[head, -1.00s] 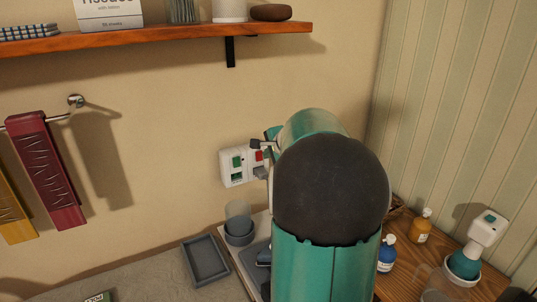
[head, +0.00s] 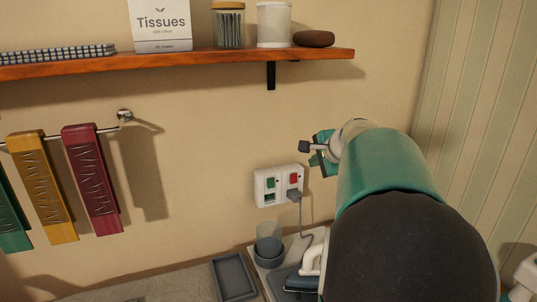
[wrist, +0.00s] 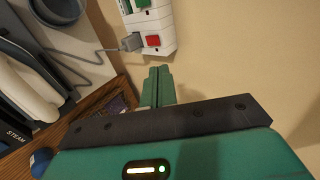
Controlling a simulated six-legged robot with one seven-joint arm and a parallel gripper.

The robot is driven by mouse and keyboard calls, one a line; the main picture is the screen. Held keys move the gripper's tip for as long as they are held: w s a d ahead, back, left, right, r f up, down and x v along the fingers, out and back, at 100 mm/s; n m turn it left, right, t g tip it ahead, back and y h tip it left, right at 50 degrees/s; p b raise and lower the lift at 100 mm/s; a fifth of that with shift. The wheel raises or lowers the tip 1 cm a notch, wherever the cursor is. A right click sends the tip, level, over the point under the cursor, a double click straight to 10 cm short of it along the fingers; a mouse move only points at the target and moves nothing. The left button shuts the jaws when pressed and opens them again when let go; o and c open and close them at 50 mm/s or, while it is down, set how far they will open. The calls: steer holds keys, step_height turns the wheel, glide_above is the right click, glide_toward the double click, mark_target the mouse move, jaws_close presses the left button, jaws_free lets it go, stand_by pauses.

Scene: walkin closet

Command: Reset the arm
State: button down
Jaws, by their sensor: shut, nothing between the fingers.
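My arm reaches up from the lower right of the head view, and its green and grey links fill much of that corner. My gripper (head: 316,152) is in front of the wall, to the upper right of a white wall socket panel (head: 279,186). In the wrist view, the green fingers of my gripper (wrist: 158,84) are together, with nothing between them. They appear apart from the panel, which also shows at the top of the wrist view (wrist: 158,35). The panel has a green and a red switch, with a grey plug (head: 294,196) below the red one.
A wooden shelf (head: 180,64) with a tissue box (head: 160,25) and jars is above. Below are an iron (head: 302,278), a cup (head: 268,240) and a grey tray (head: 233,277). The wall between rail and panel is clear.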

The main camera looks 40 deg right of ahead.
steer(key=s+a+f+n+g+y, duration=0.2)
steer(key=a+n, duration=0.7)
steer(key=a, duration=1.4)
steer(key=s+a+f+n+g, duration=0.1)
steer(key=s+a+f+n, duration=0.3)
steer(key=s+a+n, duration=0.2)
steer(key=s+a+f+n+g+y, duration=0.1)
steer(key=s+a+f+n, duration=0.3)
steer(key=a, duration=0.7)
steer(key=s+n, duration=0.2)
steer(key=s, duration=0.1)
steer(key=shift+s, duration=0.2)
steer(key=shift+a, duration=0.1)
